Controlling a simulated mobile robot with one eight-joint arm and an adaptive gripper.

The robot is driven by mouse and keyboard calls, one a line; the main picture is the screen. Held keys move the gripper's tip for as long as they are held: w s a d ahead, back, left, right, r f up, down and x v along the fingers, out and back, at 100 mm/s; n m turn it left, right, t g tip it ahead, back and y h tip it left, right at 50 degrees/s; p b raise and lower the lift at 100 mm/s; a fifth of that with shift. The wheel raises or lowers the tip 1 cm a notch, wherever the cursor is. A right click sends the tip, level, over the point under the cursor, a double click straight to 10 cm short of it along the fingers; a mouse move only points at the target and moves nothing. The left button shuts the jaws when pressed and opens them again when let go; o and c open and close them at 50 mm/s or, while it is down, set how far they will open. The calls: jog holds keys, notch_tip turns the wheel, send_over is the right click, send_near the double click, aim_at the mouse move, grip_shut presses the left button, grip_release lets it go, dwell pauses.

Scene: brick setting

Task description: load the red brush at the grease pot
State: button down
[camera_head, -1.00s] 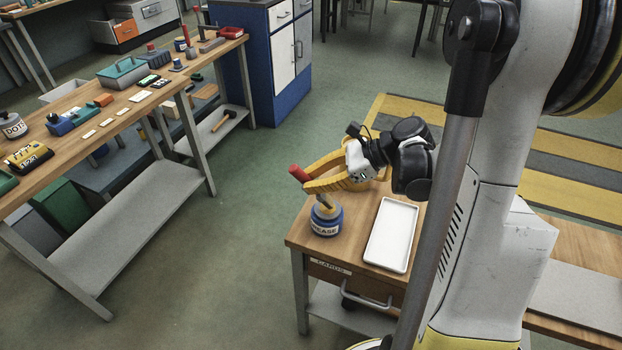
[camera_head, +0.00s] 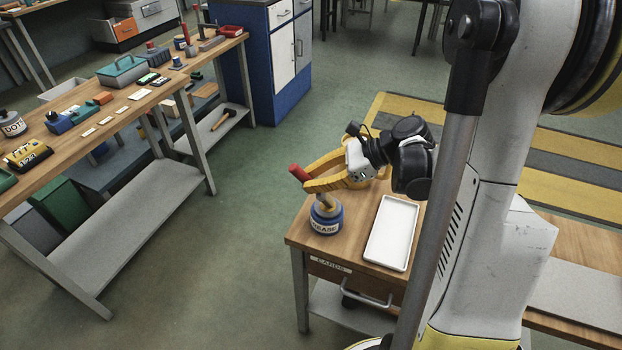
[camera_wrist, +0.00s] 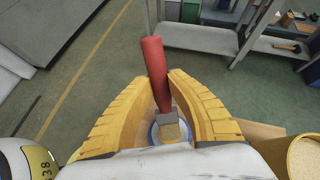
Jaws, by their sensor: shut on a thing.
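My gripper (camera_head: 308,184) has its yellow fingers shut on the red brush (camera_head: 298,173). The brush is tilted, its red handle sticking up past the fingertips and its metal collar and tan bristles pointing down. The blue grease pot (camera_head: 326,225), with a white label, stands on the small wooden table directly below. The bristle end is at the pot's mouth; I cannot tell how deep it reaches. In the wrist view the brush (camera_wrist: 154,68) lies between the fingers, and part of the pot's blue rim (camera_wrist: 154,133) shows behind the bristles.
A white tray (camera_head: 391,233) lies empty on the small table (camera_head: 298,236), right of the pot. A long workbench (camera_head: 75,128) with several tools and boxes stands at the left. A blue cabinet (camera_head: 261,70) stands behind. Green floor between the tables is clear.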

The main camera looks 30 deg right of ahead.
aim_at(299, 165)
jog(key=shift+f+b, duration=0.4)
jog(key=shift+f, duration=0.1)
dwell(0.3)
dwell(0.5)
jog(key=shift+r+p, duration=2.65)
jog(key=shift+r, duration=0.9)
